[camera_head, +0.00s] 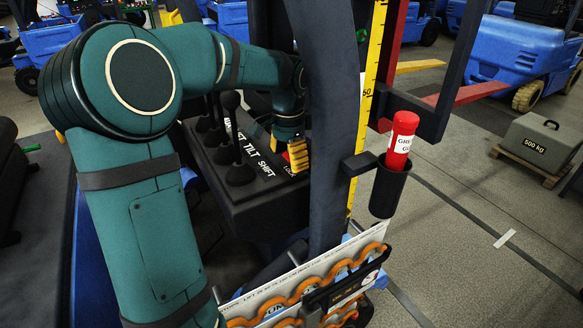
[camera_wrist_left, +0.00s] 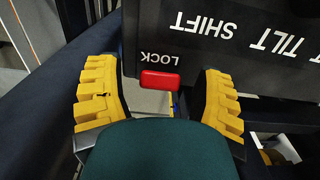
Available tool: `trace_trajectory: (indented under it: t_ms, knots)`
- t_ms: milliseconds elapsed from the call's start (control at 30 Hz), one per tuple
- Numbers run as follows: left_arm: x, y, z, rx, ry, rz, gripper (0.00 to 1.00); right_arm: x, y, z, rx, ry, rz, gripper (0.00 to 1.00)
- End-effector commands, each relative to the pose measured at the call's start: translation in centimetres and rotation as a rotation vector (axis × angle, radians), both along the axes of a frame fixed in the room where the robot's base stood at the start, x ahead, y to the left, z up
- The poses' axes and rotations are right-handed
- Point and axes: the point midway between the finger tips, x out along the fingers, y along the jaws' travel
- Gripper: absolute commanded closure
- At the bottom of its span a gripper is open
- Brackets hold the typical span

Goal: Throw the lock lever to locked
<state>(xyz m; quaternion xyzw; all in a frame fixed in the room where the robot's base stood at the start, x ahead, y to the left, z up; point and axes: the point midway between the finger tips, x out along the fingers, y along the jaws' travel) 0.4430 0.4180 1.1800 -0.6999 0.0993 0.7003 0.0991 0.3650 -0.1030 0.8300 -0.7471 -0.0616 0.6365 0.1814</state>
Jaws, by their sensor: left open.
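The lock lever shows as a red handle (camera_wrist_left: 161,80) beside the word LOCK on the dark console, in the left wrist view. The yellow fingers of my left gripper (camera_wrist_left: 162,98) are spread wide, one on each side of the red handle, with gaps between. In the head view my left gripper (camera_head: 293,155) is over the front end of the lever console (camera_head: 262,186), and only a sliver of red shows by its fingers. The lever's exact position is hard to tell. My right gripper is not in view.
Several black knobbed levers (camera_head: 238,172) stand on the console left of my gripper. A dark post (camera_head: 330,120) rises just right of it. A red cylinder (camera_head: 402,135) sits in a black holder (camera_head: 388,190).

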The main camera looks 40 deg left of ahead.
Motion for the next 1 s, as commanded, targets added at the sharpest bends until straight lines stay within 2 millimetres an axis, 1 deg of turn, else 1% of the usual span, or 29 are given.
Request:
trace_trajectory:
  t_ms: [33, 100, 433, 467, 500, 567, 600, 633, 667, 867, 1000]
  knots:
    - [0.0, 0.0, -0.4, 0.000, 0.000, 0.000, 0.32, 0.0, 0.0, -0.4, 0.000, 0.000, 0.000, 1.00]
    - [-0.1, 0.1, -0.6, 0.000, -0.001, 0.000, 0.32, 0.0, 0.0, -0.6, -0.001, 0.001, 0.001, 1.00]
    - [-0.1, 0.1, -0.6, 0.000, -0.001, 0.000, 0.32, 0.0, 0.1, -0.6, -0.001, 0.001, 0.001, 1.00]
    - [-0.1, 0.1, -0.6, 0.000, -0.001, 0.000, 0.34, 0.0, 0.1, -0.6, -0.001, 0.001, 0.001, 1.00]
    - [-0.1, 0.1, -0.6, 0.000, -0.001, 0.000, 0.48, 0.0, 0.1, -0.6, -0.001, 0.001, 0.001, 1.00]
    - [-0.1, 0.1, -0.6, 0.000, 0.000, 0.000, 0.69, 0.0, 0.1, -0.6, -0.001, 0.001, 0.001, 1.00]
    - [-0.1, 0.1, -0.6, 0.000, 0.000, 0.000, 0.83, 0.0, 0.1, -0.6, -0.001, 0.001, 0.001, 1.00]
    - [-0.1, 0.1, -0.6, 0.000, 0.000, 0.000, 0.94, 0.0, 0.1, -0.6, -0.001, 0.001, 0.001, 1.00]
    - [-0.1, 0.1, -0.6, 0.000, 0.000, 0.000, 1.00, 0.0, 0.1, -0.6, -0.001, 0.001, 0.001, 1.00]
    - [-0.1, 0.1, -0.7, -0.001, 0.000, 0.000, 1.00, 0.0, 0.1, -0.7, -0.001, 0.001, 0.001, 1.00]
    - [-0.3, 0.1, -1.1, -0.013, -0.040, 0.000, 1.00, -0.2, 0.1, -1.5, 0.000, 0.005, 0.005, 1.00]
